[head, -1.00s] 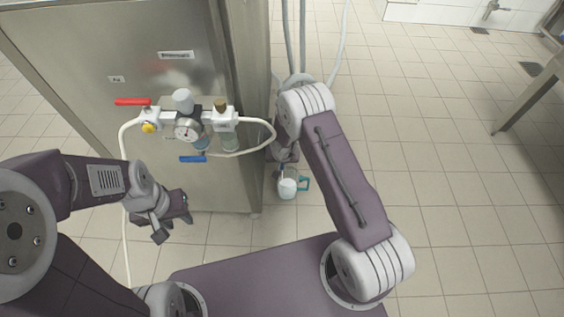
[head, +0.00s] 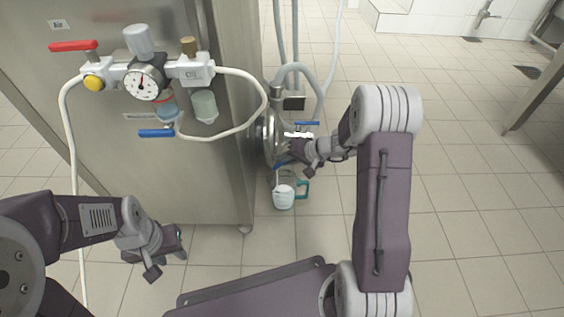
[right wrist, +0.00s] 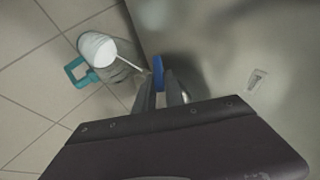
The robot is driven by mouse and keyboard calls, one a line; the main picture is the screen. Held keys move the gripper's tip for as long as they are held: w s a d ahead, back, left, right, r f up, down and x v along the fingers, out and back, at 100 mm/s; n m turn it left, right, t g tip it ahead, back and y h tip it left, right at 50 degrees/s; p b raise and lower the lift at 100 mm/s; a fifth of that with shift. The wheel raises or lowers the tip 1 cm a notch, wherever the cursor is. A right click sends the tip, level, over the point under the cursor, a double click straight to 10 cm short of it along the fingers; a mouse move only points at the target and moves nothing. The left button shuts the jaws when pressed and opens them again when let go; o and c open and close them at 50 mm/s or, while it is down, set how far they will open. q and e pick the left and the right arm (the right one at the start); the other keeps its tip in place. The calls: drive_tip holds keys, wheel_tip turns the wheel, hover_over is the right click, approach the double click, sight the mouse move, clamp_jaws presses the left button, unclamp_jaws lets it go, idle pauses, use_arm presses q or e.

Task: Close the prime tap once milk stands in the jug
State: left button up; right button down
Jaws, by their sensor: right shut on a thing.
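A clear jug (head: 284,197) with a teal handle stands on the floor beside the steel cabinet, with white milk in its lower part. It also shows in the right wrist view (right wrist: 97,48), where a thin white stream (right wrist: 130,64) runs between the tap and the jug. My right gripper (head: 285,161) is at the tap above the jug. In the right wrist view its fingers (right wrist: 160,92) are shut on the blue tap lever (right wrist: 158,72); the tap body is mostly hidden. My left gripper (head: 168,254) is open and empty in front of the cabinet.
The steel cabinet (head: 180,180) carries a gauge (head: 147,83), a red lever (head: 74,45), a blue lever (head: 156,133) and a looping white hose (head: 258,118). Another blue lever (head: 307,124) is near the grey pipes (head: 280,40).

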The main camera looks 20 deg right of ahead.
drive_tip(key=shift+s+d+f+m+t+y, duration=0.2)
drive_tip(key=shift+f+m+t+y, duration=0.35)
drive_tip(key=shift+y, duration=0.8)
drive_tip(key=shift+s+d+f+m+t+y, duration=0.1)
drive_tip(key=shift+d+f+m+t+y, duration=0.2)
drive_tip(key=shift+f+t+y, duration=0.75)
drive_tip(key=shift+s+d+f+m+t+y, duration=0.2)
drive_tip(key=shift+m+t+y, duration=0.3)
drive_tip(key=shift+y, duration=1.1)
drive_tip(key=shift+w, duration=0.1)
drive_tip(key=c, duration=1.4)
unclamp_jaws()
drive_tip(key=shift+c, duration=0.2)
